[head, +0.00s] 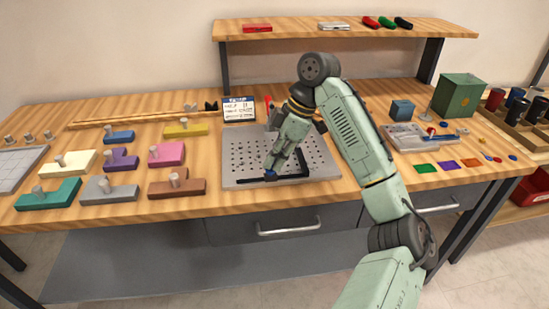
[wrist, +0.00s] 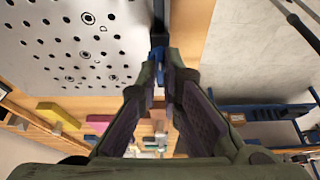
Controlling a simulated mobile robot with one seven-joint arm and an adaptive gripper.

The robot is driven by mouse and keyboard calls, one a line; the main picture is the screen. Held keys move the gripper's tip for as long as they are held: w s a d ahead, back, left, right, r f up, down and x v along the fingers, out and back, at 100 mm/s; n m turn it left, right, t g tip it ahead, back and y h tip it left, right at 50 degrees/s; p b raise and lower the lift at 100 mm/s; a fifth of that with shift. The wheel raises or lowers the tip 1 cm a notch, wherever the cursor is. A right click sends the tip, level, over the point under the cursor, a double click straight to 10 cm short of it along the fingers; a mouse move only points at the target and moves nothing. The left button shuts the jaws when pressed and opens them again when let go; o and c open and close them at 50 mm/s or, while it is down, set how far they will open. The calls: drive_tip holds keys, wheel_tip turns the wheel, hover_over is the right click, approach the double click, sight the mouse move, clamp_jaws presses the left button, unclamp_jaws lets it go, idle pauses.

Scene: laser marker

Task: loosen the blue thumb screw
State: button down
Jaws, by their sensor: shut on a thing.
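In the wrist view, my gripper (wrist: 166,68) is shut on the blue thumb screw (wrist: 160,75), and only small blue patches show between and beside the fingertips. The fingers hide most of the screw, and I cannot see its thread. The black bar (wrist: 181,22) lies just beyond the fingertips in the wrist view.
A small sign (head: 239,109) and a red item (head: 268,102) stand behind the plate. Coloured blocks with grey knobs, such as a pink one (head: 166,154), lie to the left. A grey fixture (head: 405,137) and a green box (head: 459,95) stand right. The table's front edge is close.

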idle(0.4)
drive_tip(key=c, duration=1.8)
unclamp_jaws()
drive_tip(key=shift+o, duration=0.2)
drive_tip(key=v, duration=1.2)
drive_tip(key=shift+w, duration=0.1)
